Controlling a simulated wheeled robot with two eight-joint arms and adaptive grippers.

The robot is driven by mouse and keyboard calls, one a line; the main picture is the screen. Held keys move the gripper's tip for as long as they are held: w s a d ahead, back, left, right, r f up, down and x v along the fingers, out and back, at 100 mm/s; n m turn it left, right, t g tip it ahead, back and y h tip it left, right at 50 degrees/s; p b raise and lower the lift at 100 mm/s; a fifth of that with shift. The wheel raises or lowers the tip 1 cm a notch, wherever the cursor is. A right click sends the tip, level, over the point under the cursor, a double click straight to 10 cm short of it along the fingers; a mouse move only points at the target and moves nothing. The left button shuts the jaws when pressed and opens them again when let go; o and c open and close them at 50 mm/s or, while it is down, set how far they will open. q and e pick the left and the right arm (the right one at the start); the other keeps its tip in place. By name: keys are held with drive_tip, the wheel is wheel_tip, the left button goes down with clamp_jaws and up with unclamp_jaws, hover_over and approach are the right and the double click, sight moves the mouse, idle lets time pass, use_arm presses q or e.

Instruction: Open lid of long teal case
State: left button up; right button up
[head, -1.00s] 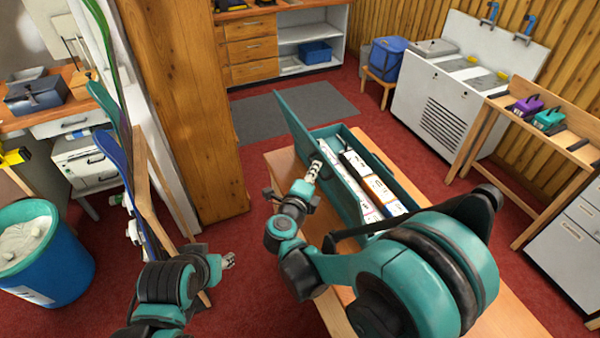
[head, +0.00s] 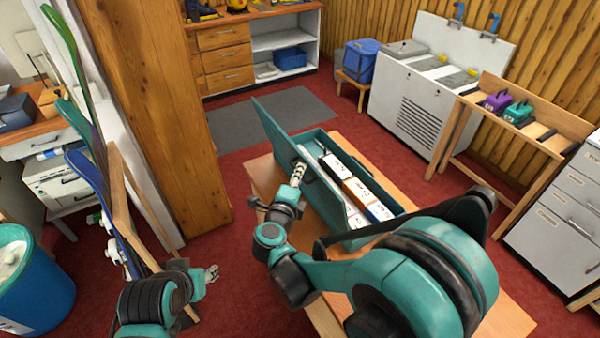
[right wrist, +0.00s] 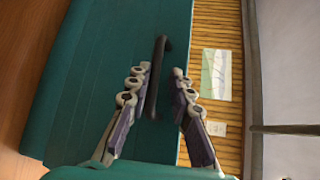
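The long teal case (head: 378,226) lies on a wooden table, with its lid (head: 272,128) raised and tilted up on the left. Its inside shows, with several white and tan boxes (head: 362,190) in a row. My right gripper (head: 298,170) is at the lid, overlapping its face in the head view. In the right wrist view, a black bar handle (right wrist: 157,75) on the teal panel lies between the two separated fingers (right wrist: 161,72); the gripper looks open around it. My left gripper (head: 212,273) is low at left, away from the case; its fingers are too small to judge.
The wooden table (head: 262,180) has bare top around the case. A wooden post (head: 165,110) stands to the left. A sink cabinet (head: 425,110) and a side bench with purple and teal small cases (head: 517,112) stand right. Red floor is open between.

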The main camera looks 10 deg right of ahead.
drive_tip(key=v, duration=1)
drive_tip(key=shift+s+r, duration=0.15)
drive_tip(key=shift+s, duration=0.2)
drive_tip(key=shift+a, duration=0.1)
